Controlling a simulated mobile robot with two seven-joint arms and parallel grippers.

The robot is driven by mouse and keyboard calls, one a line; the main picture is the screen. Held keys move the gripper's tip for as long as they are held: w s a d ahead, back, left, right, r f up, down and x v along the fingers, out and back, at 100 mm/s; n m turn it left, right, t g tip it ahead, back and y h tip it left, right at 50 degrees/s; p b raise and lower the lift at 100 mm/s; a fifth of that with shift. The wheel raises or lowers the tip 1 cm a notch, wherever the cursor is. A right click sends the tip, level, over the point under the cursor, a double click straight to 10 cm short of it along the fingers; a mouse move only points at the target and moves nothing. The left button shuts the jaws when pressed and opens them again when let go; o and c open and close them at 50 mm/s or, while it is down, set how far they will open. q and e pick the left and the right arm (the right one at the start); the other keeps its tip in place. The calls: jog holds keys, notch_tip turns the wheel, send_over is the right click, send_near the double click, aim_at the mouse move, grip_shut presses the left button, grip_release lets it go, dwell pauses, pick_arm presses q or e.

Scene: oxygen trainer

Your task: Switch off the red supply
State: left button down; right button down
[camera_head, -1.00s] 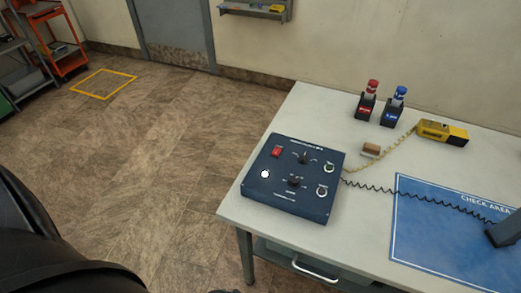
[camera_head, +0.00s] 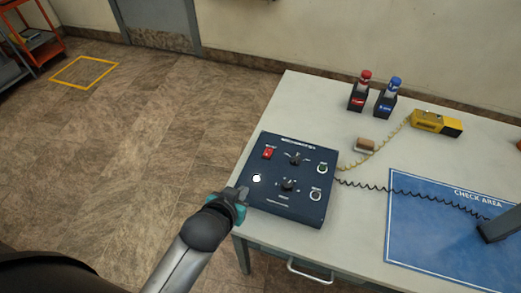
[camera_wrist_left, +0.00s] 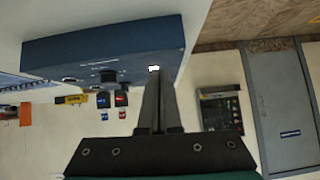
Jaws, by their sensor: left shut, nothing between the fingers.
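The dark blue control box (camera_head: 290,205) sits on the near left part of the table. A small red switch (camera_head: 267,153) is at its upper left, with a round white light (camera_head: 257,178) below. Two black knobs (camera_head: 295,159) and two round sockets (camera_head: 316,196) are also on its face. My left gripper (camera_head: 242,192) is shut and empty, at the box's left front edge. In the left wrist view its closed fingers (camera_wrist_left: 158,100) point at the box (camera_wrist_left: 100,52) by the white light. Whether they touch is unclear. My right gripper is out of view.
A red-topped item (camera_head: 365,80) and a blue-topped item (camera_head: 394,88) stand in black holders behind the box. A yellow device (camera_head: 435,122), a brown block (camera_head: 366,144), coiled cords and the blue check-area mat (camera_head: 430,260) are to the right.

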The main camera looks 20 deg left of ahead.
aim_at(263, 162)
pick_arm(q)
jog(key=w+r+t, duration=0.4)
jog(key=w+r, duration=0.1)
jog(key=r, duration=0.1)
jog(key=shift+d, duration=0.45)
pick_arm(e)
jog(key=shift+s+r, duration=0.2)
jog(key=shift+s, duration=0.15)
pick_arm(q)
jog(key=shift+w, duration=0.1)
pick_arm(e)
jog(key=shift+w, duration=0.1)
